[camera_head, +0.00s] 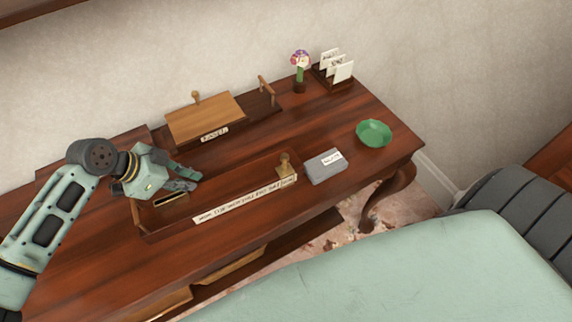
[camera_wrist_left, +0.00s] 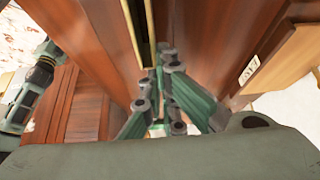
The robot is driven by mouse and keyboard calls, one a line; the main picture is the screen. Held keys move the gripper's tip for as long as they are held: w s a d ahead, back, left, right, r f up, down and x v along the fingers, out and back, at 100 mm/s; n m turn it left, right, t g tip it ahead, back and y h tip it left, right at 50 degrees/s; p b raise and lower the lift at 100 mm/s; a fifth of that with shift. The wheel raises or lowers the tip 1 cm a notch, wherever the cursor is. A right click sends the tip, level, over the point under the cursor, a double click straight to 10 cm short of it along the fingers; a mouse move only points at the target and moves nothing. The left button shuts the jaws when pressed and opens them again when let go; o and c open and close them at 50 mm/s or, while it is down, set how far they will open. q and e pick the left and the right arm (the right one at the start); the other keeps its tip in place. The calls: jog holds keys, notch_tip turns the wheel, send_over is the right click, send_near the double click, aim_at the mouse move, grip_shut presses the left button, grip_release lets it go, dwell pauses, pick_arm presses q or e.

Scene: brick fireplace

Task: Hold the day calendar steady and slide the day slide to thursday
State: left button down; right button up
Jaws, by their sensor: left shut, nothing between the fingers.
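The day calendar is a long dark wooden board (camera_head: 228,183) on the desk, with a pale strip of day names (camera_head: 238,203) along its front edge. The day slide, with a light wooden knob (camera_head: 284,161), stands at the right end of the strip, by the last day names. My left gripper (camera_head: 193,179) is shut and empty above the left part of the calendar, far from the slide. In the left wrist view its fingers (camera_wrist_left: 160,95) are together beside a brass-edged slot (camera_wrist_left: 142,30); contact cannot be told.
Behind the calendar is a wooden block (camera_head: 206,117) with a label. A grey labelled box (camera_head: 326,167) lies just right of the slide. A green bowl (camera_head: 373,132), a flower (camera_head: 300,66) and a card holder (camera_head: 335,71) stand farther right. The desk's left front is clear.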

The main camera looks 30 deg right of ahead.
pick_arm(q)
jog(key=shift+f+b, duration=0.4)
jog(key=shift+f, duration=0.2)
